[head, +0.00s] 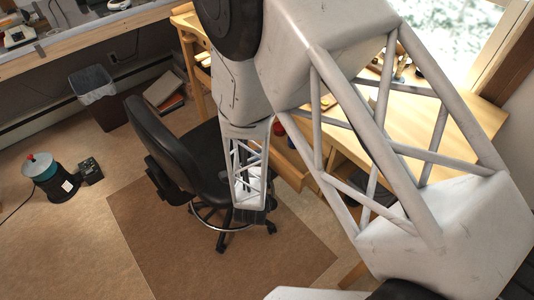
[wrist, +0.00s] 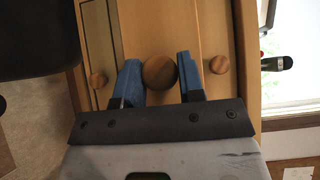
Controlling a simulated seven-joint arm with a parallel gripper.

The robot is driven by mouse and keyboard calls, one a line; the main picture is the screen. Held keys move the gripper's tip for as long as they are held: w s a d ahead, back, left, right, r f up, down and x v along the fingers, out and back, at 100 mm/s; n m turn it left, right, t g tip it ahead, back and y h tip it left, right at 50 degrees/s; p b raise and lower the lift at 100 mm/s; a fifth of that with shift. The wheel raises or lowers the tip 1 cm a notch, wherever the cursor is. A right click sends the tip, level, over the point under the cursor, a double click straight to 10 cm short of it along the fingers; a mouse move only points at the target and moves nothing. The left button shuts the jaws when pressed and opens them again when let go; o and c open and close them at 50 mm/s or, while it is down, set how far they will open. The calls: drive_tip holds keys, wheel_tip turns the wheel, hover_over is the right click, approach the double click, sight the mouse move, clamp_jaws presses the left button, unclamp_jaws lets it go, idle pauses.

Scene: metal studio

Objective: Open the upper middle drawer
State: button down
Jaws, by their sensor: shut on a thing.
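In the wrist view, my gripper (wrist: 160,78) has its two blue fingers on either side of a round wooden knob (wrist: 159,71). It is shut on this knob, on a light wood drawer front (wrist: 158,25). In the head view, part of the wooden drawer unit (head: 290,165) shows just right of my forearm. My arm hides most of its front, so I cannot tell there how far the held drawer is out.
A black office chair (head: 160,145) stands close to my forearm on a brown mat (head: 155,245). The wooden desk top (head: 430,105) is behind my arm. A bin (head: 95,95) and a dark canister (head: 50,178) are on the floor at left. The front left floor is clear.

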drive_tip(key=s+a, duration=0.9)
drive_tip(key=shift+s+a, duration=0.3)
drive_tip(key=shift+s, duration=0.05)
drive_tip(key=c, duration=0.8)
unclamp_jaws()
drive_tip(key=shift+o, duration=0.2)
drive_tip(key=shift+s, duration=0.1)
drive_tip(key=s, duration=0.7)
drive_tip(key=shift+s, duration=0.3)
